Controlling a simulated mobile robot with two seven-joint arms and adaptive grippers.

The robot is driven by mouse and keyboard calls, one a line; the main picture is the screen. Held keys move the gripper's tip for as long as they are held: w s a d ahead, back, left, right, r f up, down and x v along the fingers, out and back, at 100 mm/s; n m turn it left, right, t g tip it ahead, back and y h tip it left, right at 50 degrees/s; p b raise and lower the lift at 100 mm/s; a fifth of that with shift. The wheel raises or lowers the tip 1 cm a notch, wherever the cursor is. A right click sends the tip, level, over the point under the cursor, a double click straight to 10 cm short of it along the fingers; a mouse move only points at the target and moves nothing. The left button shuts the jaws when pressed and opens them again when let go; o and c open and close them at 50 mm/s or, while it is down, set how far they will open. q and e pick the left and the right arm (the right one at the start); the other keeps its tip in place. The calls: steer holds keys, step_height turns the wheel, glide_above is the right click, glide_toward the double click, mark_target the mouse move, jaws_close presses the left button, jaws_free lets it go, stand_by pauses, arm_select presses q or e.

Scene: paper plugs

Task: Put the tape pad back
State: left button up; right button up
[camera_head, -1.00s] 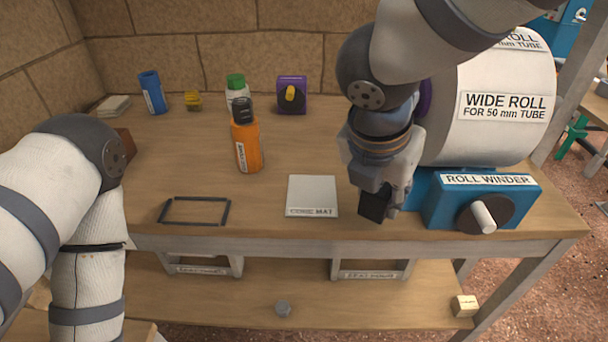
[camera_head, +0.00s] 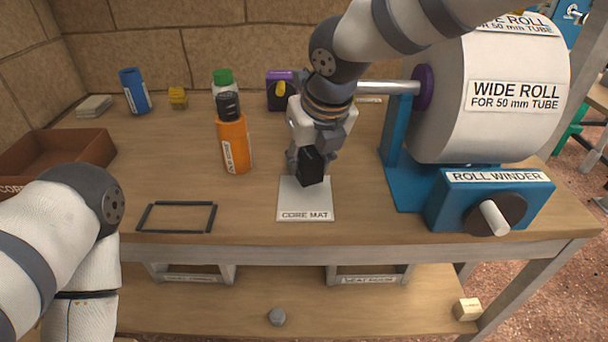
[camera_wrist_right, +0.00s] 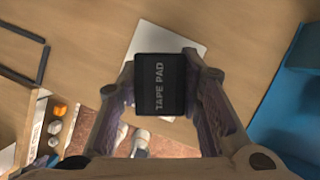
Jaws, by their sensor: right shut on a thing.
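The tape pad (camera_wrist_right: 160,84) is a black block with its name on top. My right gripper (camera_wrist_right: 160,90) is shut on it, one finger on each side, in the right wrist view. In the head view the black tape pad (camera_head: 312,166) hangs below my right gripper (camera_head: 304,160), over the back part of the white core mat (camera_head: 305,204). I cannot tell whether the pad touches the mat. An empty dark rectangular frame outline (camera_head: 177,217) lies on the table left of the mat. My left arm shows at the left, but its gripper is out of view.
The blue roll winder (camera_head: 490,195) with a large white roll (camera_head: 500,120) stands right of the mat. An orange bottle (camera_head: 233,146) stands behind left. A brown tray (camera_head: 95,150) is at the left. The table between the frame outline and the mat is clear.

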mark_target(310, 156)
steer(key=shift+w+a+f, duration=0.15)
steer(key=shift+w+f, duration=0.2)
steer(key=shift+f, duration=0.05)
steer(key=shift+s+x, duration=0.2)
steer(key=shift+x, duration=0.8)
steer(key=shift+s+x, duration=0.15)
steer(key=shift+x, duration=0.85)
steer(key=o, duration=1)
steer(key=shift+f, duration=0.15)
arm_select(q)
steer(key=shift+s+f, duration=0.3)
steer(key=shift+w+r+t+p, duration=0.3)
steer(key=shift+w+r+p, duration=0.35)
steer(key=shift+w+r, duration=0.35)
arm_select(e)
steer(key=v, duration=1.2)
steer(key=shift+s, duration=0.15)
